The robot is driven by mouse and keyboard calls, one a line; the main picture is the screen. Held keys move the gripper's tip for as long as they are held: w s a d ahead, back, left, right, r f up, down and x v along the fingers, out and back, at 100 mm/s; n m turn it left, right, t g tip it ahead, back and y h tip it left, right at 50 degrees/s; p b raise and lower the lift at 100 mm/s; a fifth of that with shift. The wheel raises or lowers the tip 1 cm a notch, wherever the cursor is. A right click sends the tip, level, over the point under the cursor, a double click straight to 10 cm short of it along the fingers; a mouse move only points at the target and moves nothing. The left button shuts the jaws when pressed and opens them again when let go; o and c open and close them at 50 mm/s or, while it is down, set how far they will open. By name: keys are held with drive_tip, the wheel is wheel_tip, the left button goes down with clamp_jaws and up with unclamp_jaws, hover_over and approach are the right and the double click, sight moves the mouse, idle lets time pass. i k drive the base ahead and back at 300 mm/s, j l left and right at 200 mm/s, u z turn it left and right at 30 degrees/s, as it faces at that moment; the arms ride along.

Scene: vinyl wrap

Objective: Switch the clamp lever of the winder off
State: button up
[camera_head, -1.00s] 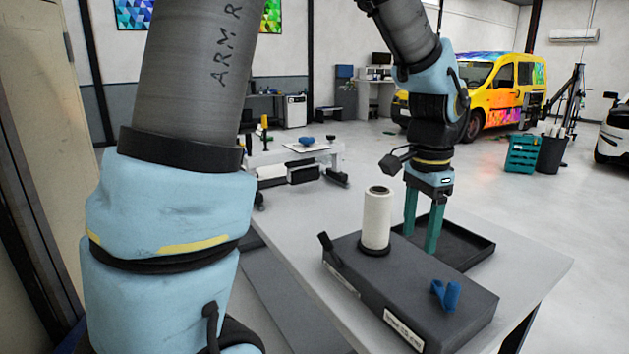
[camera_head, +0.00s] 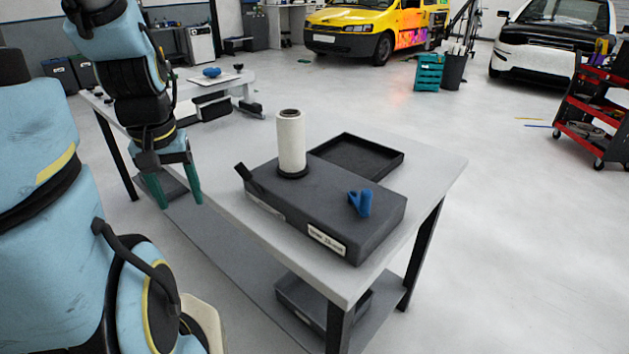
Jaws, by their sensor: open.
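The winder (camera_head: 330,212) is a dark grey box on the light grey table, with a white roll (camera_head: 291,142) upright on it. A short black lever (camera_head: 249,178) sticks up, tilted to the upper left, at its left end. A blue piece with two prongs (camera_head: 360,203) sits on top near the right end. I cannot tell for certain which of these is the clamp lever. My gripper (camera_head: 180,204) points down with its teal fingers apart and empty. It is left of the winder, near the table's long front edge, clear of the black lever.
A black shallow tray (camera_head: 392,163) lies behind the winder. The table (camera_head: 440,165) is bare at its right end. A lower shelf holds a dark bin (camera_head: 298,302). A red tool cart (camera_head: 592,115) stands at the right.

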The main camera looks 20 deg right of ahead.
sight(241, 169)
drive_tip(key=i+j+u, duration=0.15)
drive_tip(key=j, duration=0.25)
drive_tip(key=j+u, duration=0.15)
drive_tip(key=j, duration=0.3)
drive_tip(key=i+j+u, duration=0.2)
drive_tip(key=j, duration=0.15)
